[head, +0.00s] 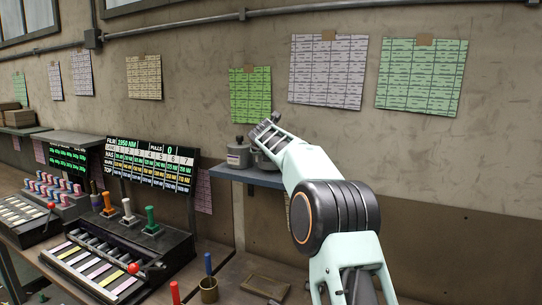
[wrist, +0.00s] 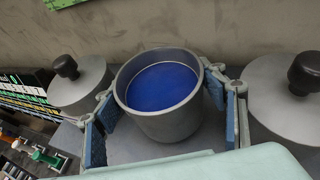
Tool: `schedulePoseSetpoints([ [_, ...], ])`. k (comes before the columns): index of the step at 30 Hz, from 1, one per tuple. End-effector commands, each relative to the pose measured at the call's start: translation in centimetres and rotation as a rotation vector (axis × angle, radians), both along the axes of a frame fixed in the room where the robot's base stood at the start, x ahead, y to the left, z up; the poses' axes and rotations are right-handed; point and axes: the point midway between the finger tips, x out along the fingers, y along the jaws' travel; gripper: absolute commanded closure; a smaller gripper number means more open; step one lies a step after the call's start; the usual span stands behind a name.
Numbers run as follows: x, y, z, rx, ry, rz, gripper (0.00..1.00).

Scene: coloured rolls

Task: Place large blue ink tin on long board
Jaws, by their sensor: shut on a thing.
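The large blue ink tin (wrist: 165,122) is a round grey open pot with blue ink inside, upright in the middle of the wrist view. My gripper (wrist: 160,112) has its blue-padded fingers on either side of the tin and is shut on it. I cannot tell for certain which surface is the long board.
Lidded grey tins with black knobs flank the held tin closely, at left (wrist: 82,88) and right (wrist: 288,105). The wall is close behind. A lever console (head: 110,258) stands left of the shelf. A brown cup (head: 209,291) and shallow tray (head: 268,286) are below.

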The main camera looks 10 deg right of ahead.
Motion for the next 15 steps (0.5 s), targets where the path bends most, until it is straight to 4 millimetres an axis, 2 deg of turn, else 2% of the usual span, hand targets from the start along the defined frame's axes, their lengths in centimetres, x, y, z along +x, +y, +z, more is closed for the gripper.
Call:
schedulePoseSetpoints([
  [4, 0.0, 0.1, -1.1, 0.0, -0.005, 0.002, 0.7],
  [14, 0.0, 0.0, -1.3, 0.002, -0.004, 0.001, 0.7],
  [15, 0.0, 0.0, -1.5, 0.002, -0.001, 0.0, 0.33],
])
